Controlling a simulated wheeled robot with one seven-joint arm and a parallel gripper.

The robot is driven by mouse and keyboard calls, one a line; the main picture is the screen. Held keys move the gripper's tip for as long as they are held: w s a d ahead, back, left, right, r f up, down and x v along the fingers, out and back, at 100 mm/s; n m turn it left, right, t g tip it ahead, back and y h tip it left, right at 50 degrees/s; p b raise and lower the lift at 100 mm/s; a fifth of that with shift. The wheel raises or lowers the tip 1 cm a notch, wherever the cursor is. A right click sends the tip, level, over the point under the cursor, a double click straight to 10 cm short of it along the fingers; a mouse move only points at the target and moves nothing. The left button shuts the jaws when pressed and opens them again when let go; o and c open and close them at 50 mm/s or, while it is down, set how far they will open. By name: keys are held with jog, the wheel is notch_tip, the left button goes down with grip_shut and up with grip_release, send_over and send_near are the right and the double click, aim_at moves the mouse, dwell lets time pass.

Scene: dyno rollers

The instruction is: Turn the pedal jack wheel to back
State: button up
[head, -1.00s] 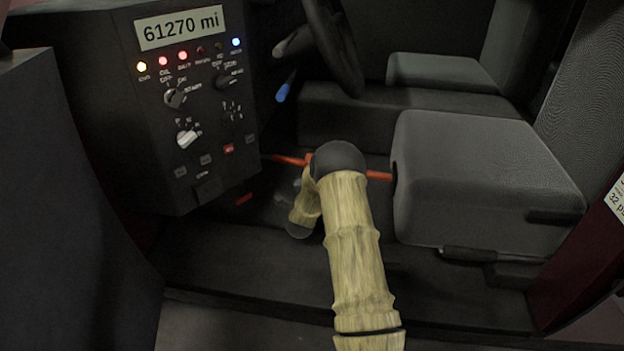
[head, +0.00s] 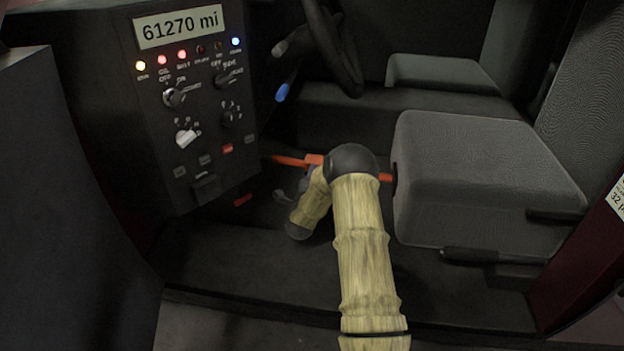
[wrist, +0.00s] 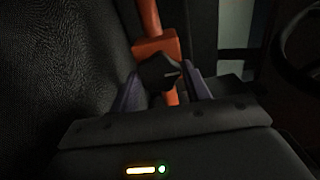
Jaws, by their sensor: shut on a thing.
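The orange pedal jack (head: 292,161) runs across the footwell between the console and the driver's seat in the head view. My bamboo-textured arm hides its middle. In the wrist view, the jack's orange block and bar (wrist: 153,48) stand just beyond my gripper (wrist: 163,78). The black jack wheel (wrist: 160,73) sits between the two purplish fingers, against the orange block, and a small pale mark shows on it. My gripper is shut on this wheel. In the head view the wheel and fingertips are mostly hidden behind my arm.
The dark console (head: 190,110) with knobs and lit lamps stands left of my arm. The grey seat (head: 480,170) is close on the right. The steering wheel (head: 335,50) is above and behind. The floor (head: 235,265) in front is clear.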

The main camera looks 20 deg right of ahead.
jog(key=o, duration=1)
jog(key=shift+s, duration=0.1)
jog(key=p+v, duration=0.5)
jog(key=v, duration=1.2)
jog(key=shift+a, duration=0.2)
